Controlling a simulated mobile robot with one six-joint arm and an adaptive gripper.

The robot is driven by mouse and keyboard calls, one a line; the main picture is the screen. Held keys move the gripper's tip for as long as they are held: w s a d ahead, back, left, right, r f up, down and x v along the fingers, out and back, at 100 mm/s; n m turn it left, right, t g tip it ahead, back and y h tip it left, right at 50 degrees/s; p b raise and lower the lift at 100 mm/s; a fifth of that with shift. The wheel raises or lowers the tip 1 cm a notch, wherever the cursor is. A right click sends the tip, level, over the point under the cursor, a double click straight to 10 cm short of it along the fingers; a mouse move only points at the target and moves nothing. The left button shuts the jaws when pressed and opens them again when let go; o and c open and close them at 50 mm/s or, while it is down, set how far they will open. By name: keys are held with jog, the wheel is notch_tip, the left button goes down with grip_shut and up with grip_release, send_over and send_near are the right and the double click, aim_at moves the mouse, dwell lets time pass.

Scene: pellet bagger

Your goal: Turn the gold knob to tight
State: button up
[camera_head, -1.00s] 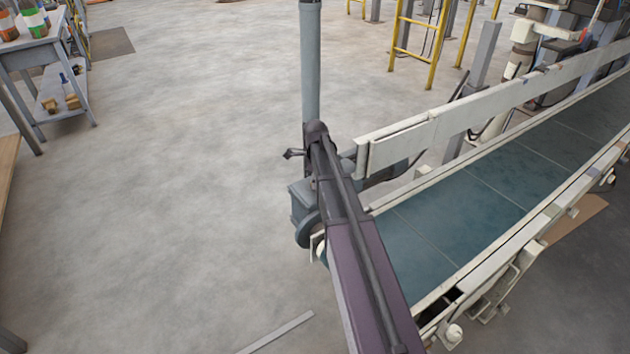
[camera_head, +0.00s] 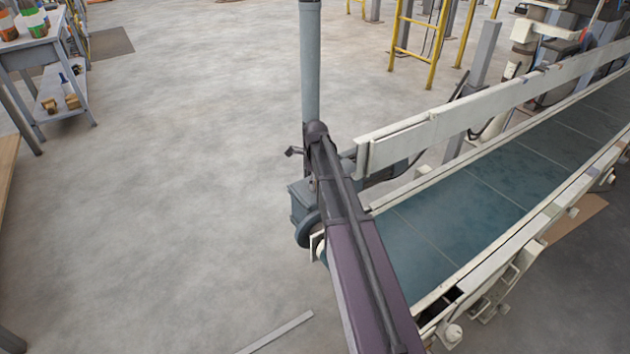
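I cannot make out the gold knob in the camera_head view. My dark purple and black arm runs from the bottom centre up to a dark joint near the middle of the picture.
A conveyor with a blue-green belt (camera_head: 460,215) and pale rails runs from lower centre to upper right. A grey post (camera_head: 310,60) rises behind my arm. A workbench (camera_head: 38,50) stands upper left. Yellow frames (camera_head: 414,50) stand behind. The floor on the left is mostly clear.

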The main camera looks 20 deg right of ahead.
jog(key=shift+n, duration=0.4)
